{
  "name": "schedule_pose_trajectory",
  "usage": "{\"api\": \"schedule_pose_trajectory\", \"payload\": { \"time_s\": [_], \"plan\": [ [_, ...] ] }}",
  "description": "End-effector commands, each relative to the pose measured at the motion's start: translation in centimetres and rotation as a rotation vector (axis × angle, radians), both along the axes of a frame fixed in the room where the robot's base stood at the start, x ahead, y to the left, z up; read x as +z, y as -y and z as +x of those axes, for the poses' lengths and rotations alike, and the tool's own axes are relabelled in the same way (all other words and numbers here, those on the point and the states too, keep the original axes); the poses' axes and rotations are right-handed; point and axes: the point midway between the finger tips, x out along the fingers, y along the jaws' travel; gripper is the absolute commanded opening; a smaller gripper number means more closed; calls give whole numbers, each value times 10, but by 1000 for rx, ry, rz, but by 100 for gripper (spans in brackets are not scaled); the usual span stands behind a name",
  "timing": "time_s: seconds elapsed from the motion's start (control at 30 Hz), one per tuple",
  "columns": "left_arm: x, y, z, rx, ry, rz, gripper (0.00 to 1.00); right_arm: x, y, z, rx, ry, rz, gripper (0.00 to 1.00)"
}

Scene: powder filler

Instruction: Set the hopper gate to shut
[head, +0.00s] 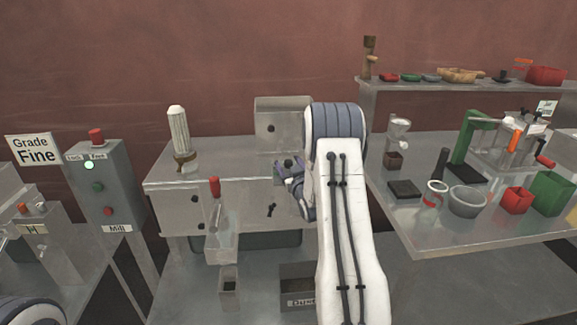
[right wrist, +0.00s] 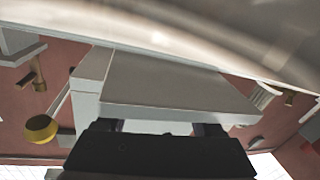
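The powder filler (head: 245,190) is a grey metal machine in the middle of the head view. A tall grey box (head: 270,118), possibly its hopper, rises at the back right. I cannot tell which part is the hopper gate. My right gripper (head: 289,172) is in front of the tall box, its fingertips partly hidden. In the right wrist view its fingers (right wrist: 160,128) are apart, with a grey box beyond. My left gripper is out of view.
A mill control box (head: 103,185) with a red button stands at left. A white ribbed cylinder (head: 179,135) stands on the filler's top. A dark bin (head: 297,285) is below. The right table (head: 430,235) carries a bowl, cups and a green press (head: 466,140).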

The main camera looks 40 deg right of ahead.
Motion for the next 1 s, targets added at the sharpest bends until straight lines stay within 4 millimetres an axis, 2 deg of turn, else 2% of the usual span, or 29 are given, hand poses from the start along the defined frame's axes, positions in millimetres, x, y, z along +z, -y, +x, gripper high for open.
{"api": "schedule_pose_trajectory", "payload": {
  "time_s": [0.23,0.33,0.73,0.9,1.0],
  "plan": [
    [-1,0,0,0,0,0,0,-1,-1,-2,1,-2,1,68],
    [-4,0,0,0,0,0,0,-2,-3,-10,-1,-3,1,68],
    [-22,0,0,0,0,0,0,-3,-29,-78,-1,-1,2,68],
    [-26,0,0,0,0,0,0,-1,-35,-95,0,-1,-1,68],
    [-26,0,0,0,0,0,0,-1,-36,-98,0,-1,-1,68]
  ]
}}
